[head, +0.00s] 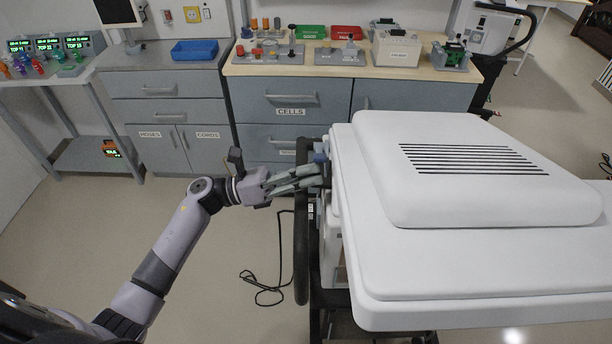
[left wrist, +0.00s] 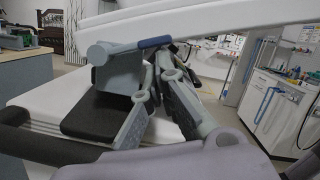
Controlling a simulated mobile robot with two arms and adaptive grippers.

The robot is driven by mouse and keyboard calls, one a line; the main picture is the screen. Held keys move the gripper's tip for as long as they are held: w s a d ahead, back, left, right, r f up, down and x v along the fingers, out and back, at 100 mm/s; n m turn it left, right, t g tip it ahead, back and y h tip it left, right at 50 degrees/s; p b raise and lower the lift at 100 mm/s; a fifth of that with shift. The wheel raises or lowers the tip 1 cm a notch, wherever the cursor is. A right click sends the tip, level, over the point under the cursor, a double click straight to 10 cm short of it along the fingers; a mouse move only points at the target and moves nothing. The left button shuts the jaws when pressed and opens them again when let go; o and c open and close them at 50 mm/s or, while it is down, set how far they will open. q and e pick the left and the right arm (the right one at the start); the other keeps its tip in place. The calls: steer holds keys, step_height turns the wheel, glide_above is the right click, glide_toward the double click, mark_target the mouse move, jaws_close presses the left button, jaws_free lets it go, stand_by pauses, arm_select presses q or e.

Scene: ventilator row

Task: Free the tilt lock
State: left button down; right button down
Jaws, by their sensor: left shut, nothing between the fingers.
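The ventilator is a large white machine (head: 470,265) at the right of the head view, with a slotted raised cover. On its left side is a small grey-blue latch part (head: 320,158), which looks like the tilt lock. In the left wrist view it shows as a grey-blue block with a round barrel (left wrist: 104,54) and a dark blue lever tip (left wrist: 155,42). My left gripper (head: 318,174) is at this side, its fingers just by the latch; in the left wrist view (left wrist: 165,62) the fingertips are together close to the lever. I cannot tell whether they touch it. My right gripper is not in view.
A black rail (head: 301,240) runs along the ventilator's left side, near my left wrist. A black cable (head: 262,290) lies on the floor. Behind stand drawer cabinets (head: 290,98) with parts and trays on top. The floor at left is clear.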

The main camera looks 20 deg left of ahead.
arm_select(q)
steer(key=r+n+p, duration=0.1)
steer(key=n+p, duration=0.1)
steer(key=n, duration=0.1)
steer(key=shift+s+r+n+t+y, duration=0.1)
steer(key=shift+r+n+t+y, duration=0.2)
steer(key=shift+r+t+y, duration=0.1)
steer(key=shift+f, duration=0.15)
